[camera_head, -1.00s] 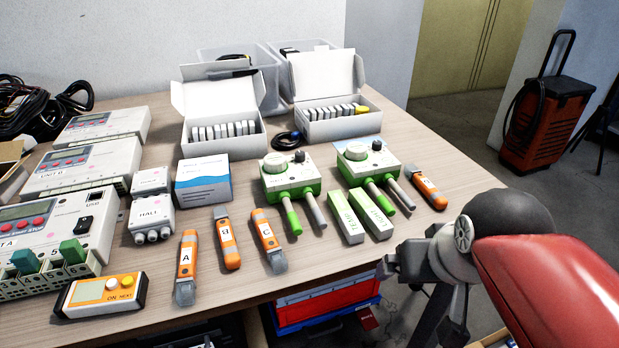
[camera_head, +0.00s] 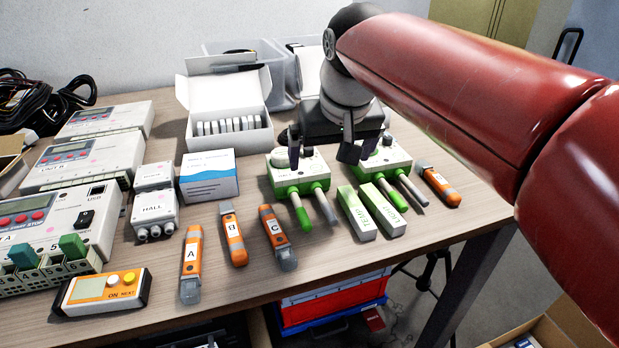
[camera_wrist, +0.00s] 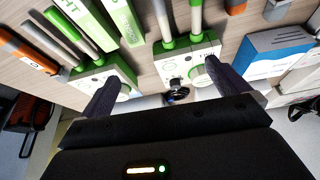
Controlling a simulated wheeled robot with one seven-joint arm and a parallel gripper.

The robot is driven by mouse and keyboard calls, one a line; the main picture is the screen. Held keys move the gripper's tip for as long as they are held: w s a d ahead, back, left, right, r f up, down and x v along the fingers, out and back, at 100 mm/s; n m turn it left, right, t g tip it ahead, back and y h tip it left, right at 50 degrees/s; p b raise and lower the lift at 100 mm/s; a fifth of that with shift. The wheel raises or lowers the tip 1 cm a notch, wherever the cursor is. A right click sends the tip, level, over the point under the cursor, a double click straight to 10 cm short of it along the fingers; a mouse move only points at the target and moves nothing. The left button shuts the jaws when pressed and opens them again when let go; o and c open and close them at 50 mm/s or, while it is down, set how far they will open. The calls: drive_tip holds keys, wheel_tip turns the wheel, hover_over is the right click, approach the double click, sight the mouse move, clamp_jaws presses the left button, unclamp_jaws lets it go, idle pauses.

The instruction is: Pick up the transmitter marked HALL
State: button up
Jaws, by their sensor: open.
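A grey-white box (camera_head: 155,204) with cable glands on its lower edge reads HALL in the head view. It stands on the table left of the blue-and-white carton. Two green-and-white transmitters with knobs and two probes each stand further right: a left one (camera_head: 298,176) and a right one (camera_head: 385,168). Their small markings are not legible. My gripper (camera_head: 322,152) is open and empty above the back of these two. In the wrist view my gripper (camera_wrist: 163,88) has one finger over each transmitter's edge, the left one (camera_wrist: 188,58) and the right one (camera_wrist: 108,78). Contact cannot be told.
Two green-and-white blocks (camera_head: 366,211) lie before the transmitters. Orange tools (camera_head: 231,235) lie along the front. The carton (camera_head: 208,178) stands left of the transmitters. An open white box (camera_head: 228,125) stands behind. Larger controller units (camera_head: 80,160) fill the left side.

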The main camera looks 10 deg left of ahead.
sight(303, 174)
drive_tip(key=shift+n, duration=0.3)
drive_tip(key=a, duration=0.2)
drive_tip(key=w+a, duration=0.1)
drive_tip(key=a, duration=0.1)
drive_tip(key=shift+w+a, duration=0.15)
drive_tip(key=shift+a, duration=0.1)
drive_tip(key=shift+w+a, duration=0.15)
drive_tip(key=shift+a, duration=0.15)
drive_tip(key=x, duration=0.7)
drive_tip(key=shift+a+f+b, duration=0.2)
drive_tip(key=shift+b, duration=0.1)
drive_tip(key=c, duration=0.8)
